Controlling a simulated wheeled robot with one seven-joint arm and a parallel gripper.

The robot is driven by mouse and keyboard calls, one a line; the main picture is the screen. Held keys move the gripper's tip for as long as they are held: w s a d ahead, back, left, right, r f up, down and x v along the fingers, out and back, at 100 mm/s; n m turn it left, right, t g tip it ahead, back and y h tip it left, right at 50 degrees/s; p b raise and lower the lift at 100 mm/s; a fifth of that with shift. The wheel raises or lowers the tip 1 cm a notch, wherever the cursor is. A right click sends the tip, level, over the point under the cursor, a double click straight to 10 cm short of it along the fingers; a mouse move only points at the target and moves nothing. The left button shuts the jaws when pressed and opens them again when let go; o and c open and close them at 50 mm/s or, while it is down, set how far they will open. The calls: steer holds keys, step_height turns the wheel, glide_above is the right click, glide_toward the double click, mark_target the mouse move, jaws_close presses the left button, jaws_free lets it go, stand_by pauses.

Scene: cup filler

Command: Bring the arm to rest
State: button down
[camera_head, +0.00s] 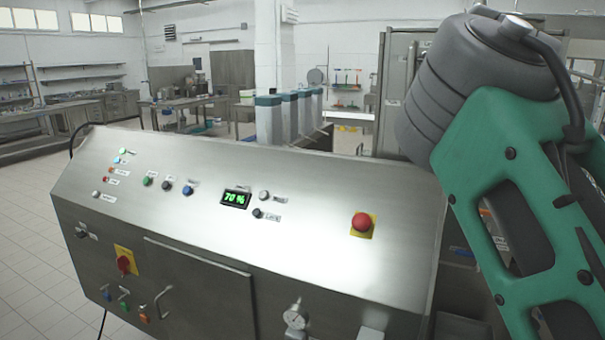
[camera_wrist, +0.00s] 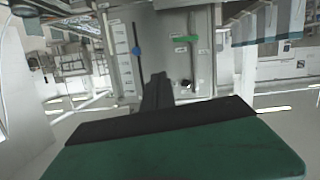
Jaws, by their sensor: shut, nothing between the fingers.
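In the wrist view my gripper (camera_wrist: 157,78) shows as narrow dark fingers, closed together, beyond the black-edged green housing. Nothing shows between or at the fingertips, and they appear apart from any surface. In the head view my green and grey arm rises large along the right side, raised beside the right end of the steel control console (camera_head: 312,235). The gripper itself is not visible in the head view.
The console has a red emergency button (camera_head: 362,222), a display (camera_head: 235,199) reading 70 % and a red rotary switch (camera_head: 124,264). Grey bins (camera_head: 269,120) stand behind. Open tiled floor (camera_head: 25,250) lies at left.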

steer(key=w+a+f+n+g+y, duration=0.25)
steer(key=a+f, duration=0.45)
steer(key=f, duration=0.5)
steer(key=w+a+f+n+g+y, duration=0.15)
steer(key=a+f+y, duration=0.25)
steer(key=a+f, duration=0.55)
steer(key=s+f+n+g, duration=0.15)
steer(key=s+f, duration=0.35)
steer(key=f, duration=0.6)
steer(key=s+f+g, duration=0.3)
steer(key=s+f, duration=0.2)
steer(key=f, duration=0.5)
steer(key=s+d+f+m+g+p, duration=0.1)
steer(key=s+d+f+g+p, duration=0.1)
steer(key=s+d+f, duration=0.3)
steer(key=s+f, duration=0.1)
steer(key=s, duration=0.2)
steer(key=shift+d+f, duration=0.3)
